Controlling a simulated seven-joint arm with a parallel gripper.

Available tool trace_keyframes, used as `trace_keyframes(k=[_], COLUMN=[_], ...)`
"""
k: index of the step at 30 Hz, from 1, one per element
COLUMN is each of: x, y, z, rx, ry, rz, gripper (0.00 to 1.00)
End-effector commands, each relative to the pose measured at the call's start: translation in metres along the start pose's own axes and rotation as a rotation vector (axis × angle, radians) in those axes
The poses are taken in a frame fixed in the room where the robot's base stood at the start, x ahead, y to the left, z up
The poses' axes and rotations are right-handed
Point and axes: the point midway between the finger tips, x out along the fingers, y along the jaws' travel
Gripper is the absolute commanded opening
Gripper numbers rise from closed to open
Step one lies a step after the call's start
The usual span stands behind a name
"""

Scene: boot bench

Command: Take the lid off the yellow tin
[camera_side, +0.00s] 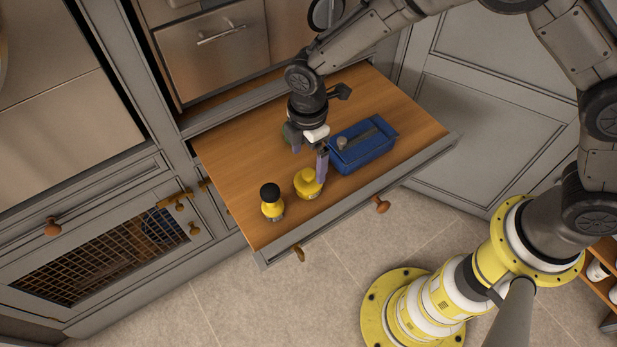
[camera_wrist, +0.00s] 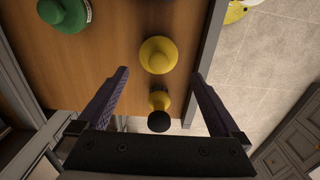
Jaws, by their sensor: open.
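The yellow tin (camera_side: 307,186) stands upright on the pulled-out wooden board, near its front edge. In the wrist view the tin (camera_wrist: 158,50) shows from above as a yellow round shape with a raised yellow knob; its lid appears to be on. My gripper (camera_side: 309,162) is open and empty, pointing down, with one finger close behind the tin in the side view. In the wrist view the gripper (camera_wrist: 160,73) has its fingertips on either side of the tin's near edge, apart from it. The exact height above the lid cannot be told.
A yellow bottle with a black cap (camera_side: 271,203) stands left of the tin. A blue box (camera_side: 362,150) with a grey knob stands to its right. A green lidded thing (camera_wrist: 65,12) is partly hidden behind my gripper in the side view. The wooden board (camera_side: 233,160) is clear at left.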

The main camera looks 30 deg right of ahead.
Motion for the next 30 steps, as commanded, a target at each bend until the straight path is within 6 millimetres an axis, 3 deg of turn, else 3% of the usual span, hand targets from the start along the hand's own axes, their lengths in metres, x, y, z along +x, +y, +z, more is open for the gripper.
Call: trace_keyframes(k=[8, 18, 27, 30], x=[0.022, 0.065, 0.069, 0.069], y=[0.001, 0.003, 0.003, 0.003], z=[0.001, 0.003, 0.003, 0.003], rx=[0.001, 0.001, 0.001, 0.001], ry=[0.000, 0.000, 0.001, 0.001], rz=[0.000, 0.000, 0.002, 0.002], gripper=[1.00, 1.00, 1.00, 0.84])
